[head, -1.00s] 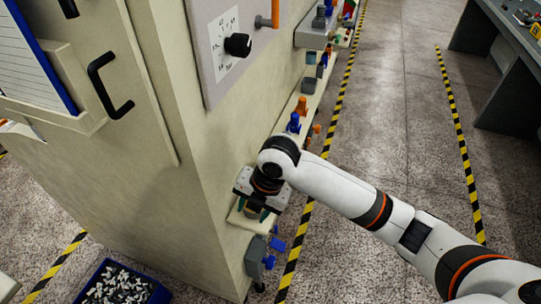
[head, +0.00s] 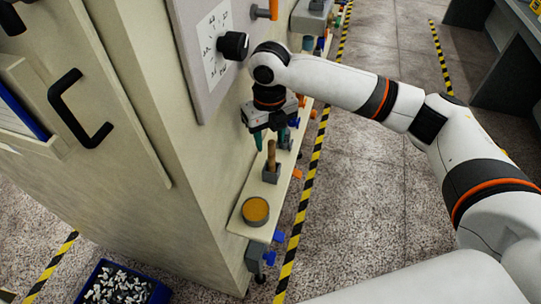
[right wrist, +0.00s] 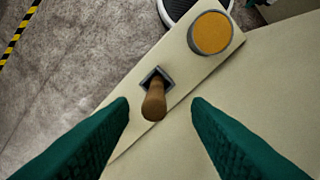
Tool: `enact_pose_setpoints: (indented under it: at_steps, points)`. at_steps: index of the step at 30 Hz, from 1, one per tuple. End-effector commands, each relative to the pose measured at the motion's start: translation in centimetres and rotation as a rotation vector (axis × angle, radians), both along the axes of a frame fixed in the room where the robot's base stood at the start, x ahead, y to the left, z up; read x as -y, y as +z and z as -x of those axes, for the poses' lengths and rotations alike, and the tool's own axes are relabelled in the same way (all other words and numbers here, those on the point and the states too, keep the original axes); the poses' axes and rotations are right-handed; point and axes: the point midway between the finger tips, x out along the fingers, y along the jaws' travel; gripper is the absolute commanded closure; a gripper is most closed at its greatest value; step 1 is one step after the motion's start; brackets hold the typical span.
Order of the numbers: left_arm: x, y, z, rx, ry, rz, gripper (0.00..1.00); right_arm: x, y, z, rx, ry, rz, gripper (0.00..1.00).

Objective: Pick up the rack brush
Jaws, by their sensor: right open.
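The rack brush (head: 271,155) shows as a brown wooden handle standing upright in a small grey square holder (head: 272,174) on the narrow cream shelf (head: 249,188). Its lower end is hidden in the holder. In the right wrist view the handle (right wrist: 153,104) appears between my fingertips, with a gap on each side. My right gripper (head: 270,140) points down with its teal fingers open and empty, around or just above the handle's top; the exact height is hard to tell. My left gripper is not in view.
A round tin with an orange-yellow top (head: 255,211) stands on the shelf nearer me. The beige machine wall (head: 150,150) rises close to the left of the gripper. A blue crate of small parts (head: 118,284) is on the floor. The floor right of the striped tape is clear.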

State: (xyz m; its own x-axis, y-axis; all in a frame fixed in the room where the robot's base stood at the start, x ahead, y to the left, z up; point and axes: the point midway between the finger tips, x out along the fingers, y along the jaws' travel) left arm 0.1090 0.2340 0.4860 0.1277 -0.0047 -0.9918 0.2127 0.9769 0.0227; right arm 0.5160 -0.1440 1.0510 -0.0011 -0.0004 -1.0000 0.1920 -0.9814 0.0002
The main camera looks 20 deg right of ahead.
Motion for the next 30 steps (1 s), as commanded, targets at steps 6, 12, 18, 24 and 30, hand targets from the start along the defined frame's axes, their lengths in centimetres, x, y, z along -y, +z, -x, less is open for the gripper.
enact_pose_setpoints:
  at_steps: [6, 12, 18, 24, 30]
  points:
    - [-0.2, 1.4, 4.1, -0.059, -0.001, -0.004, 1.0, 0.6, -2.8, -0.1, -0.004, -0.003, 0.001, 0.56]
    - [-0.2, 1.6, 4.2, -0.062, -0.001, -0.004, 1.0, 0.5, -4.9, -0.2, 0.0, -0.001, 0.0, 0.56]
    - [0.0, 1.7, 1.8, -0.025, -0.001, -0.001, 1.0, 0.5, -5.1, -0.2, 0.002, -0.001, 0.0, 0.56]
    - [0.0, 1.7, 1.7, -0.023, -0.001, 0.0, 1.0, 0.5, -5.1, -0.2, 0.002, -0.001, 0.0, 0.83]
    - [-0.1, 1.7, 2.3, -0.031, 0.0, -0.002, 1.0, 0.5, -5.1, -0.2, 0.002, -0.001, 0.0, 1.0]
